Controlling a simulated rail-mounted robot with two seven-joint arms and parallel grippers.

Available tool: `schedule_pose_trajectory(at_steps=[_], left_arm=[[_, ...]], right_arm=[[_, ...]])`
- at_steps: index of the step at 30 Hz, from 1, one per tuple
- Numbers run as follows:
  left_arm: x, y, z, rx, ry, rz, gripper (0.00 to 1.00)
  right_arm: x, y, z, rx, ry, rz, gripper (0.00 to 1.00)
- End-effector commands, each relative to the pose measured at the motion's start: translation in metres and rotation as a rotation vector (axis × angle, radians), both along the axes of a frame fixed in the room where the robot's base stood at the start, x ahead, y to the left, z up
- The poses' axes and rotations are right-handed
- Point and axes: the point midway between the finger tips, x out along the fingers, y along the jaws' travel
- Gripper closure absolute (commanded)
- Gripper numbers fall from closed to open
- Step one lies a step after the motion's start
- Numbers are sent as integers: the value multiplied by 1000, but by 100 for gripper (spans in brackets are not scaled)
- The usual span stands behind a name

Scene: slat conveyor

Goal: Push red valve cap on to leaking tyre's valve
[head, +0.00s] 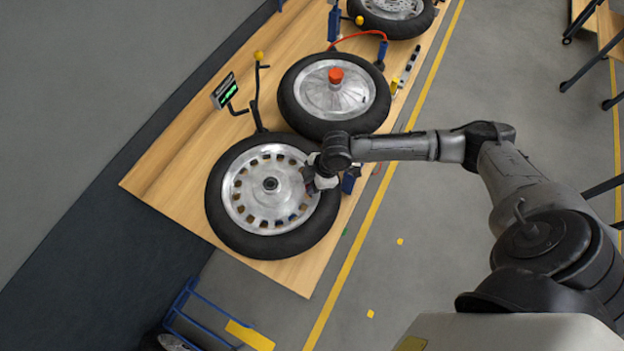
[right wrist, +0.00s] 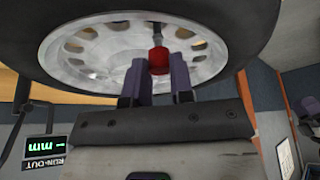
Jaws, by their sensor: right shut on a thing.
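The nearest wheel (head: 270,185), a black tyre on a slotted silver rim, lies on the wooden bench. My right gripper (head: 313,183) is at the right inner side of its rim. In the right wrist view, my right gripper (right wrist: 159,75) is shut on the red valve cap (right wrist: 158,61), which shows between the fingertips. A thin stem (right wrist: 157,30) is in line with the cap, just beyond it; I cannot tell whether they touch. The wheel's rim (right wrist: 100,55) fills the top of that view. The cap is hidden in the head view. My left gripper is not in view.
A second wheel (head: 350,101) with a red-orange knob (head: 335,75) lies behind the first, and a third wheel (head: 393,12) farther back. A run-out gauge display (head: 224,91) and a yellow-knobbed stand (head: 258,90) are at the left.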

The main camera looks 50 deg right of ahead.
Motion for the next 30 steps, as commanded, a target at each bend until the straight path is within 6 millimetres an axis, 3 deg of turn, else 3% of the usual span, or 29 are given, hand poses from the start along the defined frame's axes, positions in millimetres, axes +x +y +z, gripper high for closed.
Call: schedule_pose_trajectory(at_steps=[9,10,19,30], left_arm=[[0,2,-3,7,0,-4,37],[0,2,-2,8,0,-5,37],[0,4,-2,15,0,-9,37],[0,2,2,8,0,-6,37]], right_arm=[[0,0,-5,0,0,0,100],[0,0,-5,0,0,0,77],[0,0,-5,0,0,0,48],[0,0,-1,0,0,0,48]])
